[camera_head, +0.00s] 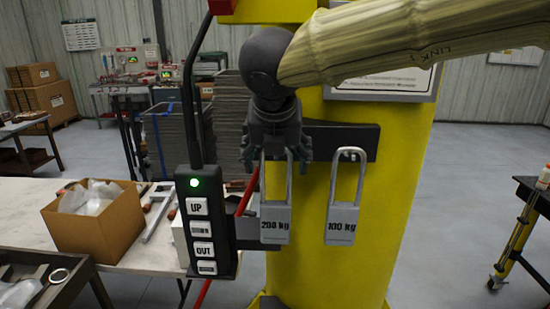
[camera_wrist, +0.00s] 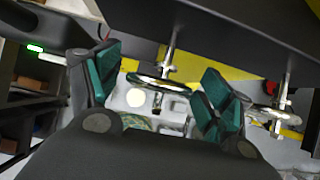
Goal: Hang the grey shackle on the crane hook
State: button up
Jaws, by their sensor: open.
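Two grey, padlock-shaped shackles hang side by side on a dark plate on the yellow column. The left one (camera_head: 276,222) is marked 200 kg and the right one (camera_head: 341,224) 100 kg. My gripper (camera_head: 276,158) is open at the top of the 200 kg shackle's loop, pointing down. In the wrist view, the teal finger pads of my gripper (camera_wrist: 160,84) stand on either side of a grey shackle (camera_wrist: 150,80), with gaps visible. The other shackle (camera_wrist: 262,114) lies outside the right finger. I cannot make out a crane hook.
A black pendant (camera_head: 207,230) with UP and OUT buttons and a green light hangs just left of my gripper. The dark plate (camera_head: 362,137) and yellow column (camera_head: 395,190) are close behind. A cardboard box (camera_head: 108,222) stands on the left table. Floor at right is mostly clear.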

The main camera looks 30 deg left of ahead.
jog(key=shift+f, duration=0.1)
jog(key=s+b+v, duration=0.1)
jog(key=b+v, duration=0.4)
jog(key=v, duration=0.6)
jog(key=shift+a+f, duration=0.2)
jog(key=shift+f, duration=0.05)
